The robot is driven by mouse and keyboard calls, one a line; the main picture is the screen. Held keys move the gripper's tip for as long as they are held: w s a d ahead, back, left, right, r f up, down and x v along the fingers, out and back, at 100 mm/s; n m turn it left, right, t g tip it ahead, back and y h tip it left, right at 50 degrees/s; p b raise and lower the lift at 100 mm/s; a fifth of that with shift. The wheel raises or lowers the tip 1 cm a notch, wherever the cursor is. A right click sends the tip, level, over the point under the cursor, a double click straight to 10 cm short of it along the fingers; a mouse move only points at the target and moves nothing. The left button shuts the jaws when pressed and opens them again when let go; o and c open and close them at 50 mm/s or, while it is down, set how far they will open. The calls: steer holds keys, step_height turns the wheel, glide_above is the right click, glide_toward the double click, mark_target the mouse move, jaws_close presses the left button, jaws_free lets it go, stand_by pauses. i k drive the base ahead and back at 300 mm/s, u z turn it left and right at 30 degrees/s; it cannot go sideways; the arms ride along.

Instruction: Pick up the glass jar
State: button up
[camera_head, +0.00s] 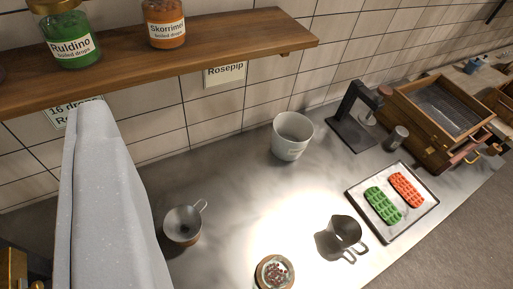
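The green jar (68,26) has a gold lid and a label that reads "Ruldino boiled drops". The orange jar (165,22), to its right, has a label that seems to read "Skorrimel"; its top is cut off by the picture edge. I cannot tell which one the task means. No gripper fingers show. A large pale grey speckled shape (100,205) rises in the left foreground and hides part of the wall and counter; I cannot tell if it is mine.
Below, on the grey counter, are a pale pot (292,136), a metal funnel cup (183,226), a pouring pan (346,232), a small bowl (264,272), a tray (427,207) with green and red moulded pieces, a black stand (349,133) and a wooden machine (420,120).

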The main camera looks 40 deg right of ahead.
mark_target(274, 277)
steer(key=u, duration=0.05)
steer(key=k, duration=1)
steer(key=z, duration=0.55)
